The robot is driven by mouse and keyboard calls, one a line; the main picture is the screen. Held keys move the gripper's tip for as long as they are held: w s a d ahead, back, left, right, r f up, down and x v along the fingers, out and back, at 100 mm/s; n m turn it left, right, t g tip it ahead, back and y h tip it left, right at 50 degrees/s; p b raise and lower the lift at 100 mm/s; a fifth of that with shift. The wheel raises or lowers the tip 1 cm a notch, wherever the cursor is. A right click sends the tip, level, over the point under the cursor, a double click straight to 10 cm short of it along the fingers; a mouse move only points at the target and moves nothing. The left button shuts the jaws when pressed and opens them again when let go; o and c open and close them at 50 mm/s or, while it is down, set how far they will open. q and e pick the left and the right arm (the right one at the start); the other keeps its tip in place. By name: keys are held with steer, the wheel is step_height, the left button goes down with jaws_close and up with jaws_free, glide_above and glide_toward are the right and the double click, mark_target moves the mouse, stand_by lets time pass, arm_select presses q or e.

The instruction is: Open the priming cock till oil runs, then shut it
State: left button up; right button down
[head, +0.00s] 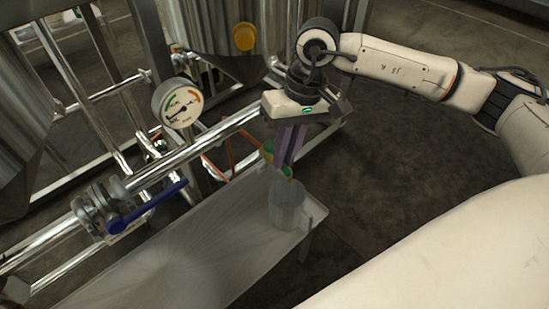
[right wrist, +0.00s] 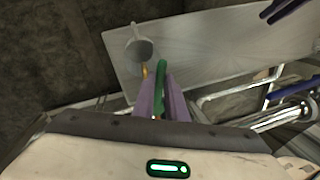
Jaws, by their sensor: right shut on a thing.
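My right gripper (head: 285,160) points down with its purple fingers shut on the green handle (head: 287,172) of the priming cock. In the right wrist view the green handle (right wrist: 161,70) shows between the fingers. A small brass-yellow part (right wrist: 146,70) shows beside it; the rest of the cock is hidden by the fingers. A clear cup (head: 287,208) stands upright near the tray's far right corner, close to the cock; it also shows in the right wrist view (right wrist: 140,48). I cannot tell whether oil runs. My left gripper does not show in the head view.
A long metal tray (head: 180,260) lies in front, mostly bare. A pipe with a blue-handled valve (head: 146,207) runs along its far side. A round gauge (head: 178,102) stands above the pipe. Steel tanks (head: 215,30) stand behind.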

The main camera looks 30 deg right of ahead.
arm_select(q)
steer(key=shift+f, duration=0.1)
arm_select(e)
steer(key=shift+d, duration=0.1)
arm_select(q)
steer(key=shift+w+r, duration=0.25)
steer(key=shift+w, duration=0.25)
arm_select(e)
steer(key=c, duration=1.8)
jaws_free()
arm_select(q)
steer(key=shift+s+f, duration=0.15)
arm_select(e)
steer(key=shift+o, duration=0.2)
steer(key=shift+r, duration=0.1)
